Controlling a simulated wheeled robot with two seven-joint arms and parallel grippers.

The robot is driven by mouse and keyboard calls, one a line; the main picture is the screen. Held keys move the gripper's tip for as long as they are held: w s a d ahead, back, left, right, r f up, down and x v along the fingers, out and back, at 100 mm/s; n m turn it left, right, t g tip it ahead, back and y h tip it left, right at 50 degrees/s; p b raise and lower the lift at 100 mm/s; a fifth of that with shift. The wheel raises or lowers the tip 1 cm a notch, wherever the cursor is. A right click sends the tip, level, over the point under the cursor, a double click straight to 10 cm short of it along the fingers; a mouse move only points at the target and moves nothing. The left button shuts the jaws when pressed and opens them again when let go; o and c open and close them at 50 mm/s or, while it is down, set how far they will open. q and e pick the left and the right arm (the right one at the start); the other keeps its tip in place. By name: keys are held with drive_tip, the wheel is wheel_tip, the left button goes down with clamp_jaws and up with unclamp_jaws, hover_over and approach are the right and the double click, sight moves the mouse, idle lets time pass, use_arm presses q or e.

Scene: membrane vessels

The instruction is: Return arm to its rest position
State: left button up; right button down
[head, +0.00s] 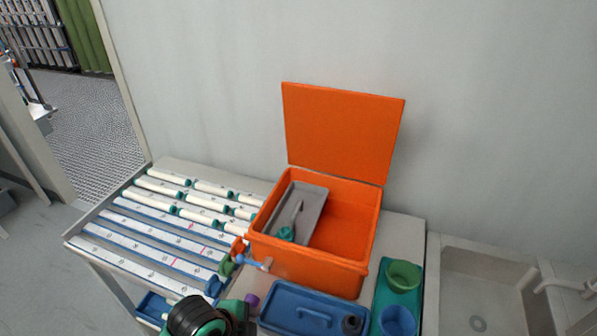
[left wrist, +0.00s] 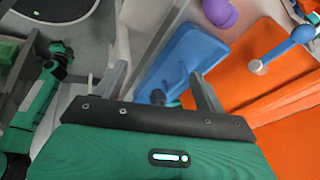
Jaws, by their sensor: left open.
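My left gripper (left wrist: 160,82) shows in the left wrist view with its two grey fingers spread apart and nothing gripped between them. A blue lidded tray (left wrist: 180,62) with a handle lies beyond the fingers. The orange box (left wrist: 280,75) is to the right of the fingers. In the head view, a black and green part of my arm (head: 198,316) rises at the bottom edge, left of the blue tray (head: 312,308). The fingers cannot be made out there. My right gripper cannot be identified in either view.
The orange box (head: 305,264) stands open with a grey tray (head: 307,207) inside. White tubes (head: 165,188) lie on the rack (head: 140,243) at left. A green cup (head: 404,275) and a blue cup (head: 397,321) stand at right, beside the sink (head: 480,290).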

use_arm(q)
drive_tip(key=s+a+f+n+y, duration=0.3)
drive_tip(key=s+a+n, duration=0.7)
drive_tip(key=a+n, duration=0.45)
wheel_tip(320, 180, down, 32)
drive_tip(key=s+d+n+g, duration=0.1)
drive_tip(key=d+n, duration=0.1)
drive_tip(key=s+a+f, duration=0.2)
drive_tip(key=s+f, duration=0.7)
drive_tip(key=f, duration=0.1)
drive_tip(key=s+a+f+g+b, duration=0.1)
drive_tip(key=s+f, duration=0.8)
drive_tip(key=s, duration=0.1)
drive_tip(key=shift+a+f+y, duration=0.35)
drive_tip(key=shift+f+y, duration=0.05)
